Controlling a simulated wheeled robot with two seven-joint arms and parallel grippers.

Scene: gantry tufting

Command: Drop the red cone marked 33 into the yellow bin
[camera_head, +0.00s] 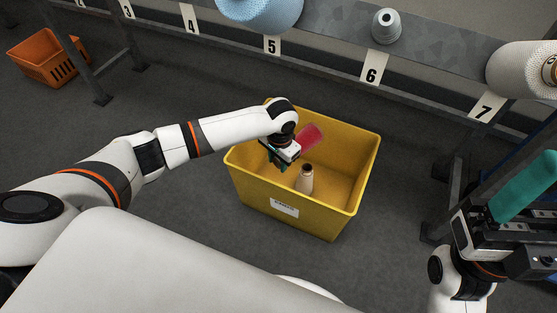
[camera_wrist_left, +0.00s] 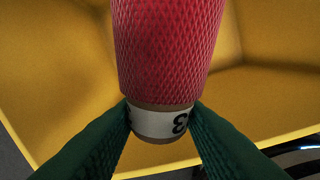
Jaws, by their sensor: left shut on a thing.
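The red cone (camera_head: 310,137) is in my left gripper (camera_head: 279,158). In the left wrist view the cone (camera_wrist_left: 168,50) has a netted red surface and a white band at its lower end, with a digit like 3 partly showing. Two dark green fingers (camera_wrist_left: 160,118) press on that band from both sides. The yellow bin (camera_head: 365,170) stands on the floor, and the cone and gripper are over its opening, toward the back left. The yellow walls (camera_wrist_left: 270,95) fill the wrist view behind the cone. My right gripper (camera_head: 497,212) is at the right edge, its teal finger surface partly cut off.
A beige cone with a dark tip (camera_head: 305,180) stands inside the bin. A grey shelf (camera_head: 335,38) with number tags runs behind, carrying a blue cone (camera_head: 262,10), a grey cone (camera_head: 386,27) and a white cone (camera_head: 525,68). An orange basket (camera_head: 45,62) sits at far left.

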